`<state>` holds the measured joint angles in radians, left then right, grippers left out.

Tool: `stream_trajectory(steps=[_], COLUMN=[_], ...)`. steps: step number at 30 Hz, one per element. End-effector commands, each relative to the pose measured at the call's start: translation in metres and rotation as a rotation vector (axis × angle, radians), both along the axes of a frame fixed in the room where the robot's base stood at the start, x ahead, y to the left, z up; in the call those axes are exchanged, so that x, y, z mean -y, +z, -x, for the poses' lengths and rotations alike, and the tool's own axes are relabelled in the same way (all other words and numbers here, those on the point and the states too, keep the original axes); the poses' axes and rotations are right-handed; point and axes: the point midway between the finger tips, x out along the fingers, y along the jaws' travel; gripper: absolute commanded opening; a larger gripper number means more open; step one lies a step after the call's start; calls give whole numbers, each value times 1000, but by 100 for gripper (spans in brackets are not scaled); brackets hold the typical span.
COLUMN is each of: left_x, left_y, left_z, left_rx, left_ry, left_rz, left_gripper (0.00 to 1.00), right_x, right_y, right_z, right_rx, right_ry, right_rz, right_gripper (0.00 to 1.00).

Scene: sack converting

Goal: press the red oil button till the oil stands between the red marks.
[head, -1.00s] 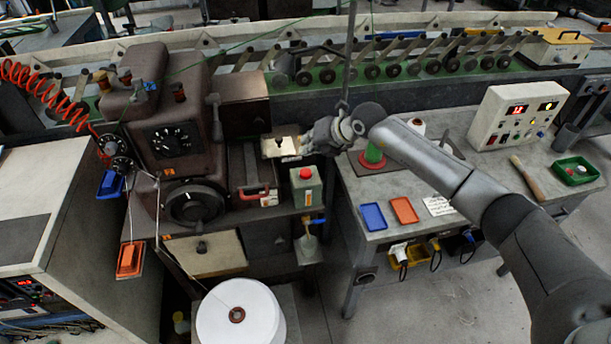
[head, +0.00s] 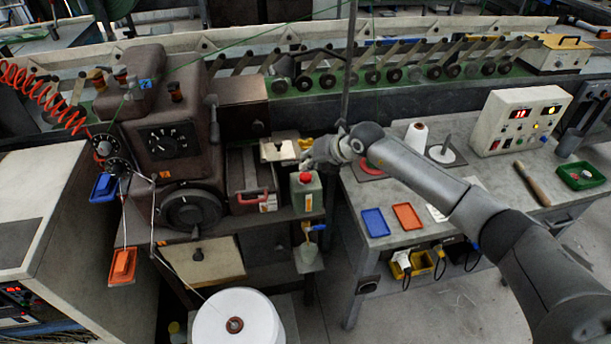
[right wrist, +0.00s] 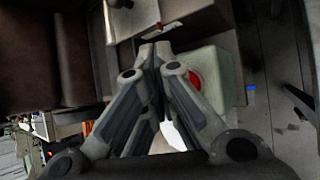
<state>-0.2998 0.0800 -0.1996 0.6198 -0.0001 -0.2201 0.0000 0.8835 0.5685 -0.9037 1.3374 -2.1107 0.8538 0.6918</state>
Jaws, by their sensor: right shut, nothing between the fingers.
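The red button (head: 305,178) sits on top of a pale green box (head: 307,197) at the right end of the brown machine's bench. My right gripper (head: 305,163) is shut and empty, just behind and above the button in the head view. In the right wrist view, the shut fingertips (right wrist: 156,48) lie left of the red button (right wrist: 195,81), which is partly hidden by a finger; the pale green box (right wrist: 215,65) is around it. I cannot tell whether they touch. The oil level and red marks cannot be made out. My left gripper is not in view.
A red-handled case (head: 253,197) stands left of the box. A small bottle with a blue tap (head: 308,252) hangs below it. The table on the right bears a blue tray (head: 375,222), an orange tray (head: 407,216) and a control box (head: 518,120). A white spool (head: 238,322) stands in front.

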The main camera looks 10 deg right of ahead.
Motion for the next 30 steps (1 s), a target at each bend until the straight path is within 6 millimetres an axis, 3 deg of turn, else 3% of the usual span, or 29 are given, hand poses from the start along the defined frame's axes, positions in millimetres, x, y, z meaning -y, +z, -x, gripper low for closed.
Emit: stream_trajectory(steps=[23,30], left_x=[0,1], left_y=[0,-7], left_z=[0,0], left_rx=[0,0], left_ry=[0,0], left_rz=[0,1], left_gripper=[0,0], right_x=[0,0], right_y=[0,-8], right_z=[0,0], right_rx=[0,0], right_ry=[0,0], right_rz=[0,0], right_gripper=[0,0])
